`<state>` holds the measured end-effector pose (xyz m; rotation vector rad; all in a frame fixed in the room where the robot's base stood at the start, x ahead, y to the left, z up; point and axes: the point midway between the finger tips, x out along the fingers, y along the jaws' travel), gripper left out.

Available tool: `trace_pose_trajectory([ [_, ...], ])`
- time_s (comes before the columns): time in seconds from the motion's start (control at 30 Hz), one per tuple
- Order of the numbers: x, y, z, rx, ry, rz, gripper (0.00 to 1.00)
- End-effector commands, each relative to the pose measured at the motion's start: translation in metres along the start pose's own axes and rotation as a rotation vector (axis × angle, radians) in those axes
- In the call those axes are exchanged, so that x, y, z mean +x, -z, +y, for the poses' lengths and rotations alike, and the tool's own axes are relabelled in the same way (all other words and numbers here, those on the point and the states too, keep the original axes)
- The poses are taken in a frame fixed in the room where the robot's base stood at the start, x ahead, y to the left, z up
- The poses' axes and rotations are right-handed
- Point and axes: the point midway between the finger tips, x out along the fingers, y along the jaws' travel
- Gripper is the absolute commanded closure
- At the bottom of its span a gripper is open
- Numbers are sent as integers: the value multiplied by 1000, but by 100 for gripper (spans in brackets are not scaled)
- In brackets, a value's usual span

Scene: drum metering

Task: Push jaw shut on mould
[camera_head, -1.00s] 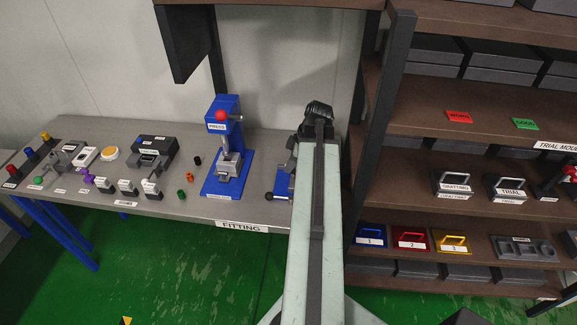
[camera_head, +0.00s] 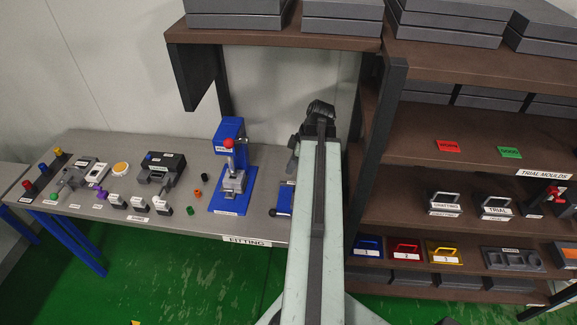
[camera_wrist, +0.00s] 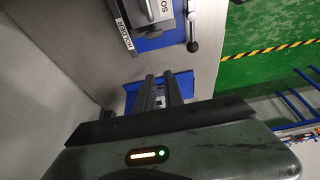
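In the wrist view a grey clamp labelled HOLDER stands at the top, with its label (camera_wrist: 127,37) on the left. A grey block (camera_wrist: 150,10), probably the mould, sits in it with partly cut-off lettering. A lever with a black ball end (camera_wrist: 192,46) hangs at its right side. My gripper (camera_wrist: 164,78) shows as two dark, parallel fingers close together, pointing at a blue base plate (camera_wrist: 206,75) and apart from the block. In the head view my arm hides most of the blue holder (camera_head: 285,198) and the gripper. The jaw's contact with the mould cannot be made out.
The blue press (camera_head: 229,150) stands left of the holder on the grey bench (camera_head: 110,145). Small parts and fixtures fill the bench's left side. A brown shelf rack (camera_head: 420,195) rises close on the right. Green floor (camera_head: 190,270) lies in front of the bench.

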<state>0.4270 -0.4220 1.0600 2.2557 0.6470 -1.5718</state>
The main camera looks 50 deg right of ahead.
Motion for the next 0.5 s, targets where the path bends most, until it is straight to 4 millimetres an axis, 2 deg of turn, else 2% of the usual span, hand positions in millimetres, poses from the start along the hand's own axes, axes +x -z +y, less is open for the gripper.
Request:
trace_pose_trajectory([
  [0.03,13,-14,0,4,0,5,69],
  [0.1,26,-38,0,7,0,18,50],
  [0.2,32,-61,-1,6,-1,34,50],
  [0.37,27,-63,-2,0,0,40,50],
  [0.5,35,-64,-2,0,0,40,50],
])
